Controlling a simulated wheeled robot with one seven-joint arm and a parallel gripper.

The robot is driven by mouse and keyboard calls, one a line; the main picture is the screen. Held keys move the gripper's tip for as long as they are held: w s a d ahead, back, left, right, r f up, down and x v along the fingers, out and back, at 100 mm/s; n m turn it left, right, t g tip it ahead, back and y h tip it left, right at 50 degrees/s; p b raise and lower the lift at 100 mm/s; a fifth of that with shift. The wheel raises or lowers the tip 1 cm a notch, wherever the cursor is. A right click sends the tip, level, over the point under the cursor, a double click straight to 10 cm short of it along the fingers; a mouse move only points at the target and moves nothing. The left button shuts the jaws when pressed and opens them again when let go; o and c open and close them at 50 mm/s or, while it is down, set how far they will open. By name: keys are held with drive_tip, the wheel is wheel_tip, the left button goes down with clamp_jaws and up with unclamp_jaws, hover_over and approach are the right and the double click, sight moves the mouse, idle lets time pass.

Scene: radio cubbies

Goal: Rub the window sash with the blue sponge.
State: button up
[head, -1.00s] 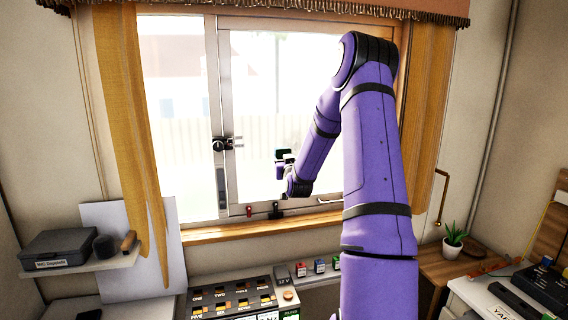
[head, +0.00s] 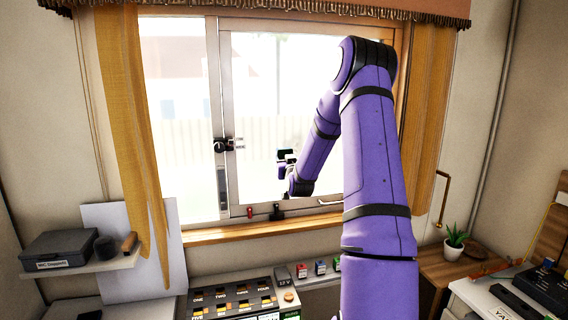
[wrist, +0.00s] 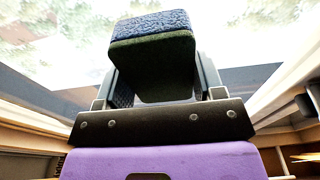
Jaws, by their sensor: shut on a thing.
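The blue sponge (wrist: 152,25), with a dark green body below its blue textured face, is held between the two fingers of my gripper (wrist: 155,80) in the wrist view. In the head view my gripper (head: 286,163) is small, in front of the right-hand window pane. The window sash (head: 227,90) is a pale frame with a dark latch on its left upright. The sponge is hard to make out in the head view, and I cannot tell whether it touches the window.
Yellow curtains (head: 135,130) hang on both sides of the window. Small items stand on the wooden sill (head: 215,235). A shelf with a dark box (head: 60,248) is at left. A plant (head: 455,238) stands on the right. My arm covers the right of the window.

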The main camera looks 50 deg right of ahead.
sight(290, 139)
drive_tip(key=shift+s+d+r, duration=1.2)
drive_tip(key=shift+s+d, duration=1.4)
drive_tip(key=shift+d, duration=1.9)
drive_tip(key=shift+w+a, duration=1)
drive_tip(key=shift+a, duration=0.6)
drive_tip(key=shift+w+a, duration=0.95)
drive_tip(key=shift+a, duration=0.6)
drive_tip(key=shift+w+a, duration=1)
drive_tip(key=shift+a, duration=0.6)
drive_tip(key=shift+d+r, duration=0.15)
drive_tip(key=shift+r, duration=1.15)
drive_tip(key=s+d, duration=0.4)
drive_tip(key=d, duration=0.2)
drive_tip(key=shift+f, duration=0.15)
drive_tip(key=shift+s+d+r, duration=0.95)
drive_tip(key=shift+d+r, duration=0.2)
drive_tip(key=shift+d, duration=0.45)
drive_tip(key=shift+w+a, duration=0.7)
drive_tip(key=shift+a, duration=0.4)
drive_tip(key=shift+w+a, duration=0.7)
drive_tip(key=shift+a, duration=0.35)
drive_tip(key=shift+w+a, duration=0.7)
drive_tip(key=shift+a, duration=0.4)
